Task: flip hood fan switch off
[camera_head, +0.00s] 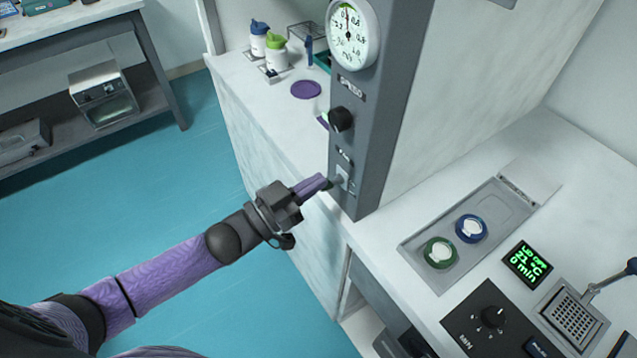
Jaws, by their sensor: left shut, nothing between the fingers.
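The fan switch (342,179) is a small light lever on a plate, low on the grey hood post (375,130), under a small label. My left gripper (328,183) is shut with nothing between its fingers. Its tips are right at the switch, touching it or very close; I cannot tell which. The tips partly cover the switch, so its position is unclear. My right gripper is not in view.
A black knob (341,119) and a round dial gauge (352,34) sit above the switch on the post. Bottles (277,52) and a purple disc (306,89) stand on the bench behind. A tray with two round lids (471,229) lies at right. The blue floor at left is clear.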

